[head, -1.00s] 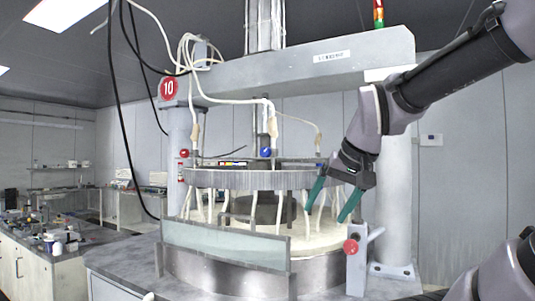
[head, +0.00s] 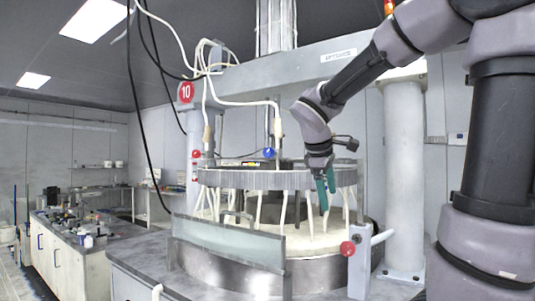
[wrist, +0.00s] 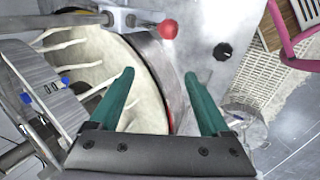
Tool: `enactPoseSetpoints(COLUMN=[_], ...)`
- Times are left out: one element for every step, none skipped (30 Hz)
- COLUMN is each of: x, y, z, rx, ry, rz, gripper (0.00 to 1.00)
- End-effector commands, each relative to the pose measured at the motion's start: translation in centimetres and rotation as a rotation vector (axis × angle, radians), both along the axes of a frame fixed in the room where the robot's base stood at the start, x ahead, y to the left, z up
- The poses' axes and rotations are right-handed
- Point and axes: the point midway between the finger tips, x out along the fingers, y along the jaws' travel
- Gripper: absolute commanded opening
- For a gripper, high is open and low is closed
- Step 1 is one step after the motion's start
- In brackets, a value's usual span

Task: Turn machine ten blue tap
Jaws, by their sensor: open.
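Machine ten carries a red round sign with a white 10 (head: 186,92) on its left column. The blue tap (head: 269,153) shows as a small blue round knob above the grey upper ring (head: 240,179), near the machine's middle. My gripper (head: 326,192) is to the right of the blue tap and lower, in front of the ring's right part, with its green fingers pointing down. In the wrist view the gripper (wrist: 159,75) is open, with nothing between its fingers. I cannot identify the blue tap in the wrist view.
A red knob (head: 347,248) sits on a post at the front right; it also shows in the wrist view (wrist: 168,29). Another red knob (head: 196,154) is on the left column. A clear guard (head: 228,240) stands at the front. White hoses (head: 240,102) hang above.

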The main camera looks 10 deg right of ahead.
Motion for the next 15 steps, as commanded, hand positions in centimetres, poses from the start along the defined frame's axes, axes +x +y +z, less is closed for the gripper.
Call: enactPoseSetpoints(x=[2.2,3.6,5.6,7.2,8.7,10.7,12.1,13.5,15.1,16.1,17.0,18.0,18.6,19.1,19.6], y=[0.5,0.7,1.1,1.6,2.2,3.4,4.3,5.5,7.2,8.5,9.8,11.7,12.9,14.1,15.6], z=[0.2,0.6,1.1,1.7,2.3,3.2,4.0,4.7,5.7,6.5,7.3,8.2,8.8,9.4,10.0], rx=[-0.119,-0.201,-0.32,-0.414,-0.511,-0.642,-0.738,-0.834,-0.958,-1.047,-1.13,-1.232,-1.3,-1.361,-1.431], ry=[0.038,0.06,0.093,0.116,0.14,0.171,0.194,0.214,0.241,0.259,0.275,0.294,0.307,0.318,0.329], rz=[0.1,0.166,0.254,0.319,0.381,0.462,0.516,0.566,0.624,0.66,0.691,0.725,0.743,0.761,0.775], gripper=[0.81,0.81,0.81,0.81,0.81,0.81,0.81,0.81,0.81,0.81,0.81,0.81,0.81,0.81,0.81])
